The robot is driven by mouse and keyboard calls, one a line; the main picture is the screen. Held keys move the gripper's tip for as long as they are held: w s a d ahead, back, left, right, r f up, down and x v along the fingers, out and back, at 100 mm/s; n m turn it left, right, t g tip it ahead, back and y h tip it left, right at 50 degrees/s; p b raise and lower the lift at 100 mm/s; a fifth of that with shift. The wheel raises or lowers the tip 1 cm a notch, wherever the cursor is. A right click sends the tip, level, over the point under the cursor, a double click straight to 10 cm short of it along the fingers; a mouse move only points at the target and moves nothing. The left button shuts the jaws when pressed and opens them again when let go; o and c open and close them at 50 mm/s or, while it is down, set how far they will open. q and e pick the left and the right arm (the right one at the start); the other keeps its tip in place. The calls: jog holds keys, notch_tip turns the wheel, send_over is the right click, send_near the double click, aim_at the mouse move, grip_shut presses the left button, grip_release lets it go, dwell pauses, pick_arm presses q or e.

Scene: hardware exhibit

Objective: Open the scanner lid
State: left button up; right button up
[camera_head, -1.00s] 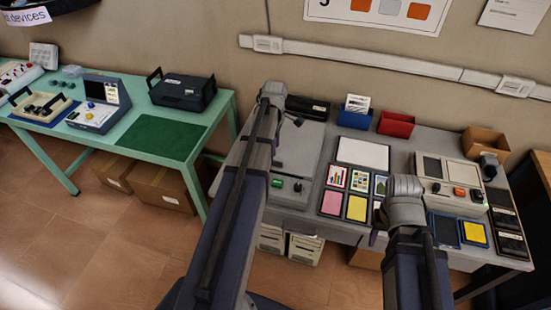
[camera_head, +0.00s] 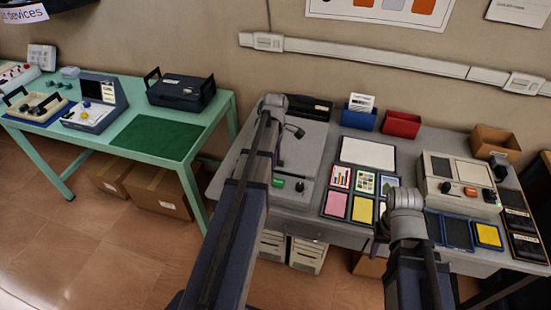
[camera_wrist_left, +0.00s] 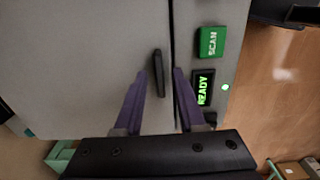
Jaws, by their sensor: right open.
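The scanner is the flat grey device on the grey table, with a pale grey lid (camera_head: 308,148) that lies shut. Its green SCAN button (camera_head: 278,183) is at the front left; in the left wrist view the button (camera_wrist_left: 211,42) sits beside a lit READY display (camera_wrist_left: 203,88). A dark bar handle (camera_wrist_left: 158,72) stands near the lid's edge. My left gripper (camera_wrist_left: 161,74) is open over the lid, its purple fingers either side of the handle in the picture. Contact cannot be told. My right gripper (camera_head: 378,238), partly hidden by its wrist, is open at the table's front, away from the scanner.
Right of the scanner lie a white sheet (camera_head: 367,152), several cards and a control box (camera_head: 457,183). Blue (camera_head: 357,118) and red (camera_head: 401,124) bins stand at the back. A green table (camera_head: 121,138) with devices stands at left.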

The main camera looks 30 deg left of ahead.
pick_arm(q)
grip_shut()
dwell(1.2)
